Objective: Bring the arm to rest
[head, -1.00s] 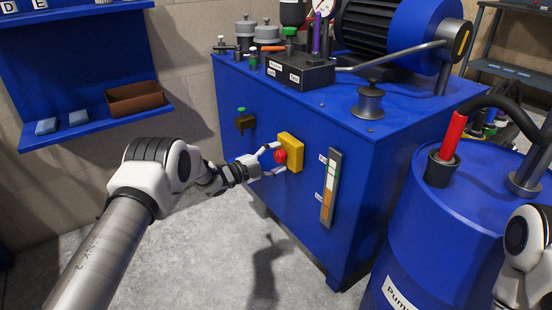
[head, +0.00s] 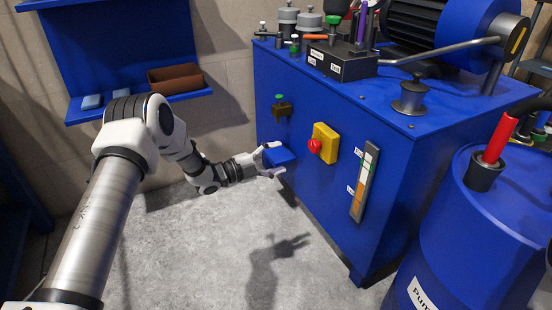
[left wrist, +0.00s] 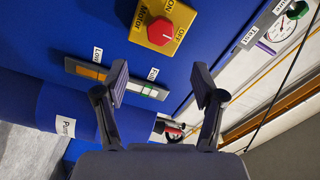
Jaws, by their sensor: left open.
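My left gripper (head: 275,159) is open in the head view, in front of the blue machine cabinet (head: 300,195). It is to the left of the yellow switch box (head: 328,135) with the red button (head: 315,146), and apart from it. In the left wrist view the two fingers of the left gripper (left wrist: 161,86) are spread with nothing held between them. The red button (left wrist: 160,30) on its yellow box (left wrist: 178,15) shows beyond the fingertips there. My right gripper is not in view.
A green-topped knob (head: 281,107) sticks out of the cabinet front above my gripper. A level gauge (head: 364,182) is to the right. A blue drum (head: 470,240) stands at the right. A blue shelf (head: 190,95) with a brown bin (head: 175,78) is at the left. The grey floor (head: 200,260) is clear.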

